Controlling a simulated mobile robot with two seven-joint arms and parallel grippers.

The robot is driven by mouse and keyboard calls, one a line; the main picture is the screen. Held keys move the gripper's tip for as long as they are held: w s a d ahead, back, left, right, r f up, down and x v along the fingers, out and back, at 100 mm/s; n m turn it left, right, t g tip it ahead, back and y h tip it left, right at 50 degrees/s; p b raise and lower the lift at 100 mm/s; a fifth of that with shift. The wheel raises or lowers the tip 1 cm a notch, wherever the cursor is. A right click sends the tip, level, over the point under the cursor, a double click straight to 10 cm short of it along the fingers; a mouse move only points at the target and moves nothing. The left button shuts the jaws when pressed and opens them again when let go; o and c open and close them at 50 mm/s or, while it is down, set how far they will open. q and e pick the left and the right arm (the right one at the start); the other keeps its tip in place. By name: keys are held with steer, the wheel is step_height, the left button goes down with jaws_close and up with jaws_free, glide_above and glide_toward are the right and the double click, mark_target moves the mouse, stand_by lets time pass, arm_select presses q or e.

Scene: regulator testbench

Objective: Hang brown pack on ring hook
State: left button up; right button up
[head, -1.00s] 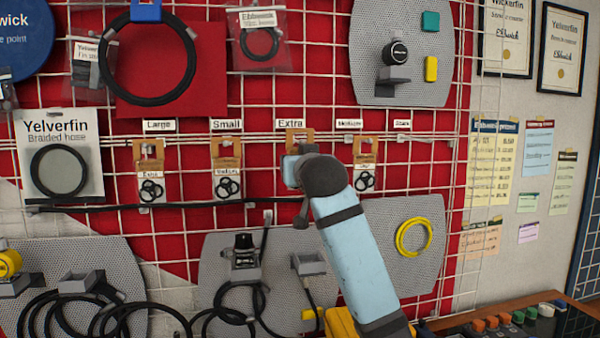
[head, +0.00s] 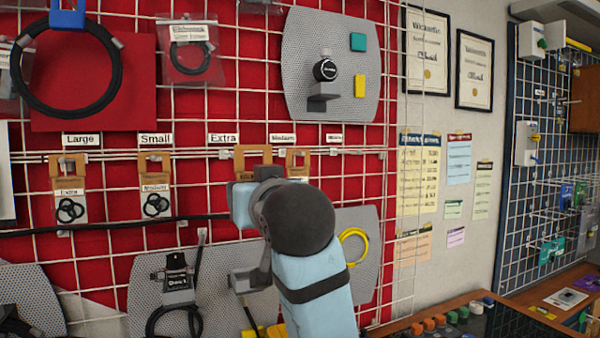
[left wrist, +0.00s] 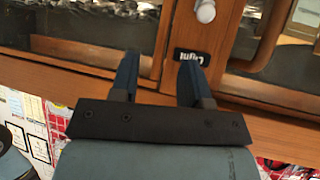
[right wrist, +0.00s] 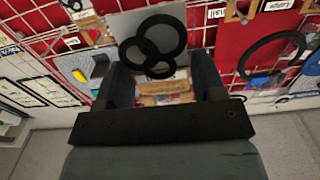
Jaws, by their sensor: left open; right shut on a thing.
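The brown pack (head: 253,158) has a brown card top, which shows just above my right gripper (head: 243,200) in the head view. In the right wrist view, its grey card with black rings (right wrist: 150,40) sits in front of the fingers (right wrist: 162,82), with brown card between them. My right gripper is shut on it, close to the grid wall. In the head view the pack's lower part is hidden behind the gripper. A rail (head: 370,151) under the size labels carries hooks; I cannot tell which is the ring hook. My left gripper (left wrist: 160,78) is open and empty, facing wooden cabinet doors.
Similar brown-topped packs hang under Large (head: 69,190) and Small (head: 155,187); another brown top (head: 297,160) is close right of the held pack. A black hose (head: 110,228) runs below. A grey panel (head: 365,260) with a yellow ring is behind my right arm.

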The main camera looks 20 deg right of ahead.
stand_by(0.5)
steer(key=w+d+f+n+y+p, duration=0.1)
steer(key=w+d+p, duration=0.1)
steer(key=w+d, duration=0.35)
steer(key=w+d+f+n+y+p, duration=0.1)
steer(key=w+d+y+p, duration=0.15)
steer(key=d, duration=0.55)
steer(key=d+r+n+y+p, duration=0.1)
steer(key=d+r+p, duration=0.1)
steer(key=d, duration=1.5)
steer(key=w+f, duration=0.1)
steer(key=w, duration=0.8)
steer(key=shift+w+d+g, duration=0.15)
steer(key=shift+w+g, duration=0.15)
steer(key=shift+w, duration=0.05)
steer(key=shift+f, duration=0.1)
